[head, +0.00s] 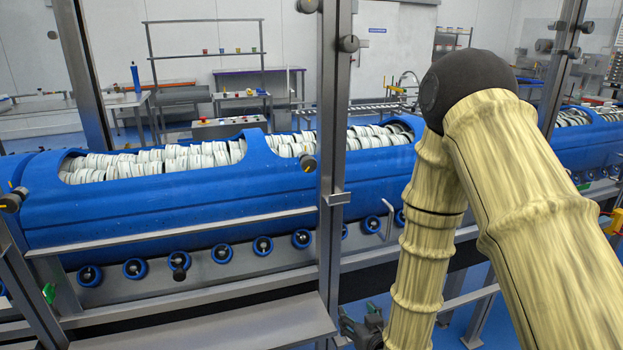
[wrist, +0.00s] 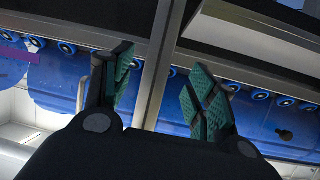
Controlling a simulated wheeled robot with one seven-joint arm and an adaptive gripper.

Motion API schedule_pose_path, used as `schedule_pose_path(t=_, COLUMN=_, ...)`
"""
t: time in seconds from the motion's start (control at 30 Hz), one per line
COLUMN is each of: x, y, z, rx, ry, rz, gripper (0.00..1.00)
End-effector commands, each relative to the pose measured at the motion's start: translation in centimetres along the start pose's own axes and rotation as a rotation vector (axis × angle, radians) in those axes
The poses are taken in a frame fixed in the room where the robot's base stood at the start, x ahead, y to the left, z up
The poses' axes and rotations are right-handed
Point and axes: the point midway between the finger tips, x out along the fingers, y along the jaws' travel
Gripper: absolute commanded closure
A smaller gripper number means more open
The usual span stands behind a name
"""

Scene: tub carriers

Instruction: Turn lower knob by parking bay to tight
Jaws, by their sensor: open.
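Several dark knobs show in the head view: one on the middle post (head: 348,43), one low on that post beside the blue tub (head: 308,162), one at the far left (head: 12,200), and one below the tub among the rollers (head: 178,262). I cannot tell which is the lower knob by the parking bay, and no knob's tight mark is readable. My gripper (head: 362,326) is low, right of the middle post, partly hidden by my arm. In the wrist view my gripper (wrist: 160,88) is open and empty, its green-padded fingers apart. A dark knob (wrist: 284,134) shows to their right.
The blue tub (head: 190,195) holds many white discs and lies behind steel posts and a rail (head: 180,232). Blue rollers (head: 135,268) line its underside. A metal shelf (head: 215,325) juts out at the front left. The middle post (head: 333,200) stands left of my gripper.

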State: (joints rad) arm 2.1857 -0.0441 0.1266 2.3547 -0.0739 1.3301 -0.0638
Motion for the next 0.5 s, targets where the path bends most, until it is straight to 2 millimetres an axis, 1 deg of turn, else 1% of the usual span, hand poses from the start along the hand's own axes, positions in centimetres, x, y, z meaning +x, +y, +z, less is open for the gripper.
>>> schedule_pose_path(t=0.03, x=0.5, y=-0.7, z=-3.5, rx=-0.016, ry=0.090, rz=-0.012, gripper=0.42)
schedule_pose_path(t=0.07, x=0.6, y=-1.1, z=-5.5, rx=-0.024, ry=0.143, rz=-0.019, gripper=0.42)
schedule_pose_path(t=0.1, x=0.7, y=-1.8, z=-8.3, rx=-0.035, ry=0.214, rz=-0.029, gripper=0.42)
schedule_pose_path(t=0.17, x=0.5, y=-2.7, z=-12.3, rx=-0.050, ry=0.320, rz=-0.044, gripper=0.42)
schedule_pose_path(t=0.2, x=0.2, y=-3.3, z=-14.8, rx=-0.059, ry=0.387, rz=-0.053, gripper=0.42)
schedule_pose_path(t=0.27, x=-0.5, y=-4.2, z=-18.3, rx=-0.072, ry=0.480, rz=-0.066, gripper=0.42)
schedule_pose_path(t=0.3, x=-1.0, y=-4.8, z=-20.4, rx=-0.079, ry=0.537, rz=-0.074, gripper=0.42)
schedule_pose_path(t=0.4, x=-2.4, y=-6.0, z=-24.6, rx=-0.094, ry=0.657, rz=-0.089, gripper=0.42)
schedule_pose_path(t=0.5, x=-3.5, y=-6.8, z=-27.3, rx=-0.104, ry=0.737, rz=-0.102, gripper=0.42)
